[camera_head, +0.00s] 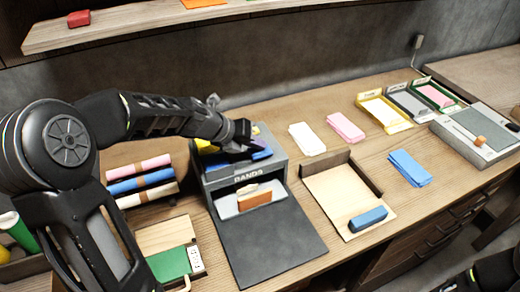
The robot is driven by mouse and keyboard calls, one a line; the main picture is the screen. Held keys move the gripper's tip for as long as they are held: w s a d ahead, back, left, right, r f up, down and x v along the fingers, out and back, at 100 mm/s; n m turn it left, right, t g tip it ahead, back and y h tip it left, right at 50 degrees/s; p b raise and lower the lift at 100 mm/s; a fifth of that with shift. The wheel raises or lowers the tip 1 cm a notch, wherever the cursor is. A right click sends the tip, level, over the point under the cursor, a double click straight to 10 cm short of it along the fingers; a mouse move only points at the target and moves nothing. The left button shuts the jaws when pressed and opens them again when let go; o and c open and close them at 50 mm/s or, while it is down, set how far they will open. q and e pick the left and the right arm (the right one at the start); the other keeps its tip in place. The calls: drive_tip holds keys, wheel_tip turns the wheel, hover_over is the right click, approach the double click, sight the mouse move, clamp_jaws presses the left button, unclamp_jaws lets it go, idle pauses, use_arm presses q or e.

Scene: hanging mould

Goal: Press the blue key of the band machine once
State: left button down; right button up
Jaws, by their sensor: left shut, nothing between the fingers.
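The band machine (219,183) is a grey box marked "BANDS" on the wooden table, left of the middle. Its top carries coloured keys, partly hidden by my left gripper (242,140). The blue key (263,154) shows at the right of the gripper, and a yellow key (205,146) shows at its left. My left gripper is shut and empty, over the machine's top. I cannot tell whether its tips touch a key.
A brown banded piece (256,199) lies in the machine's opening, above a dark mat (268,245). Rolled bundles (140,185) lie to the left. A wooden tray (325,187) with a blue block (368,218) stands to the right. Paper stacks (307,139) lie behind.

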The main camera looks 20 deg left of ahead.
sight(257, 152)
use_arm(q)
drive_tip(key=shift+f+b, duration=0.3)
drive_tip(key=shift+f, duration=0.3)
idle(0.6)
drive_tip(key=shift+r+p, duration=1.3)
drive_tip(key=shift+p, duration=0.2)
wheel_tip(257, 152, up, 5)
drive_tip(key=p, duration=0.5)
drive_tip(key=shift+p, duration=0.4)
